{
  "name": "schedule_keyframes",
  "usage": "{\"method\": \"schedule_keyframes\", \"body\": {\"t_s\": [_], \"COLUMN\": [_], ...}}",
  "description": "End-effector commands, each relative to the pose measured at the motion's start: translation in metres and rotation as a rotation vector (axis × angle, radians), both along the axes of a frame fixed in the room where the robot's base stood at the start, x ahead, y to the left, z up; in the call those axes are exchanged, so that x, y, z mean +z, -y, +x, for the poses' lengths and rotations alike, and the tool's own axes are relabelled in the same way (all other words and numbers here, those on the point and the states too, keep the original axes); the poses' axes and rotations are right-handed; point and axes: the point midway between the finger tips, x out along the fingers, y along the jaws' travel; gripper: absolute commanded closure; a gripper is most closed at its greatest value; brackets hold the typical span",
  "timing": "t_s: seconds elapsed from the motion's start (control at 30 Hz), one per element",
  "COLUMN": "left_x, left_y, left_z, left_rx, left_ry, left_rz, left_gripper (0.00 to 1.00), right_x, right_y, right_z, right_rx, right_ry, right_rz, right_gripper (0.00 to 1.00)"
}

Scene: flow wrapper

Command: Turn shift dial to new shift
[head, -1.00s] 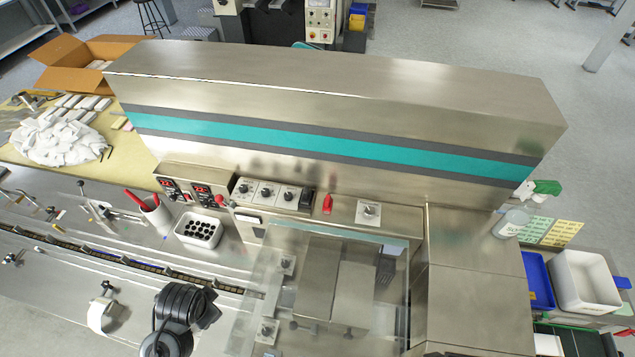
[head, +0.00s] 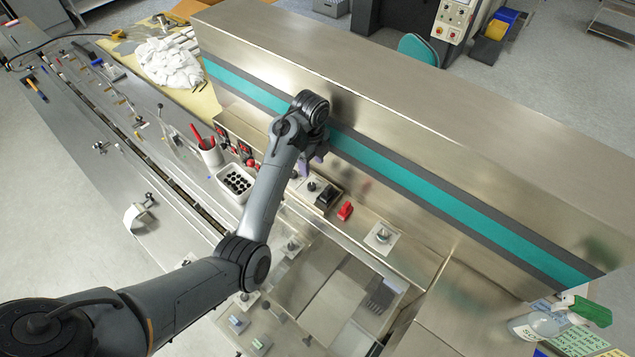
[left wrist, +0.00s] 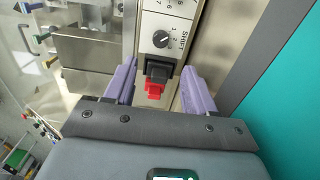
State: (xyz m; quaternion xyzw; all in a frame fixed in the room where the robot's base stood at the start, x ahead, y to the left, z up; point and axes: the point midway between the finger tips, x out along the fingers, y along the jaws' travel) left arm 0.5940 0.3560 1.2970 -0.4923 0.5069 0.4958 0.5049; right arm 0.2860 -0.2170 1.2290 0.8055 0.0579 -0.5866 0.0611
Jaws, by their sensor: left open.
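The shift dial (left wrist: 160,39) is a round black knob on a pale plate marked SHIFT, with small numbers beside it. Its pointer setting is too small to read surely. In the head view the dial (head: 312,186) is the one beside a black switch block. My left gripper (left wrist: 159,67) is open, with its purple fingers apart and nothing between them touching. In the wrist view the dial lies just beyond the fingertips, centred between them. In the head view the left gripper (head: 314,155) is mostly hidden behind its own wrist, above the control panel. My right gripper is not in view.
The black switch block (left wrist: 158,70) and a red switch (left wrist: 154,88) line up below the dial in the wrist view. The machine's steel housing (head: 430,120) with a teal stripe rises behind the panel. A white bin of black-topped items (head: 236,182) stands left of the panel.

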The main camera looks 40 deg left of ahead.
Motion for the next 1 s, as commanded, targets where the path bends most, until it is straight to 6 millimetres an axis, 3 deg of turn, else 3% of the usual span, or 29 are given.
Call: {"method": "schedule_keyframes", "body": {"t_s": [0.3, 0.7, 1.0], "left_x": [-0.023, -0.085, -0.101], "left_y": [0.002, 0.001, 0.001], "left_z": [0.000, 0.000, 0.000], "left_rx": [0.000, 0.002, 0.001], "left_ry": [0.005, 0.004, 0.005], "left_rz": [-0.005, -0.001, -0.001], "left_gripper": [0.45, 0.45, 0.45], "right_x": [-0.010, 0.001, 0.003], "right_y": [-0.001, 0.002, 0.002], "right_z": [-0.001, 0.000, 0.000], "right_rx": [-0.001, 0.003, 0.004], "right_ry": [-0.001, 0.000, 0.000], "right_rz": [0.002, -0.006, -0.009], "right_gripper": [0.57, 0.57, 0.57]}}
